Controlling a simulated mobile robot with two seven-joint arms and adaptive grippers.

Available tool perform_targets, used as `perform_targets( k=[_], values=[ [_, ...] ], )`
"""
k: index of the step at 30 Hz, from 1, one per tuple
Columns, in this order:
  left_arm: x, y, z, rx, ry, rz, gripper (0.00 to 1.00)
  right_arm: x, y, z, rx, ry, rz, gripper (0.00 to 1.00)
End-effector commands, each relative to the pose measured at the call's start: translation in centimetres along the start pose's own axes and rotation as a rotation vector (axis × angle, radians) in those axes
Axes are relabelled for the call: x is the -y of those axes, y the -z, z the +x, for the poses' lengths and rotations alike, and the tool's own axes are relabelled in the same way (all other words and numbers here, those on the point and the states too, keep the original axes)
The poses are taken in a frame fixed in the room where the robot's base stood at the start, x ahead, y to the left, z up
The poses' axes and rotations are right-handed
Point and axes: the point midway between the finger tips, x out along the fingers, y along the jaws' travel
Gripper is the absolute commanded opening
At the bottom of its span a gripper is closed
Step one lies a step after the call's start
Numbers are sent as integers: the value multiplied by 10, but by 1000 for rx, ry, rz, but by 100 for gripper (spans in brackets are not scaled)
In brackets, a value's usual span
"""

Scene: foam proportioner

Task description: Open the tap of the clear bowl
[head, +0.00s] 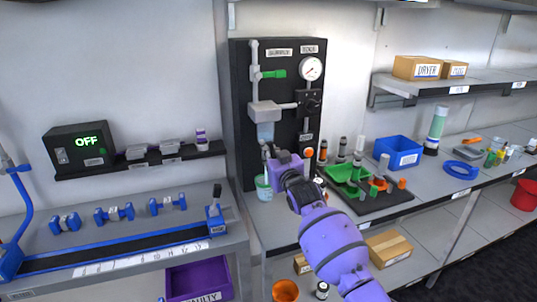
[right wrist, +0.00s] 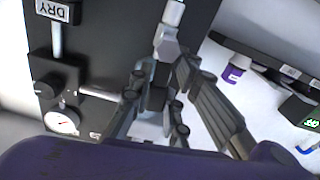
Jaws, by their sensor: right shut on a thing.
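The clear bowl (head: 265,131) hangs under a grey block on the black panel and looks pale blue. Its tap is at the lower end and is mostly hidden by my right gripper (head: 268,153). My right gripper, on the purple arm from below, is shut on the tap just under the bowl. In the right wrist view the fingers (right wrist: 165,78) close in front of the grey fittings, and the tap between them is hard to make out. I cannot tell how far the tap is turned. My left gripper is not in view.
The black panel (head: 243,100) carries a green-handled valve (head: 272,74), a gauge (head: 311,68) and an orange knob (head: 308,153). A clear cup with a green band (head: 263,188) stands below the bowl. A green tray (head: 347,174) and blue bin (head: 399,152) stand to the right.

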Motion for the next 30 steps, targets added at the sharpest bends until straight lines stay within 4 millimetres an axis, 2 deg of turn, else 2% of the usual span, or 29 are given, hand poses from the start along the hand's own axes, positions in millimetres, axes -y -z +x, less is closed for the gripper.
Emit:
perform_targets(
  k=[1, 10, 25, 26, 30],
  values=[
    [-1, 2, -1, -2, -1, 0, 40, -2, 5, 0, -7, -2, 23, 0],
    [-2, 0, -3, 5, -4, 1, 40, -6, 4, 0, -6, -2, 112, 0],
    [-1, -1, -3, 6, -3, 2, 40, -7, 3, 0, -6, -3, 124, 0],
    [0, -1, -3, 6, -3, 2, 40, -7, 3, 0, -6, -3, 124, 20],
    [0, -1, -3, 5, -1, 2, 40, -7, 2, 0, -4, -2, 124, 36]
  ],
)
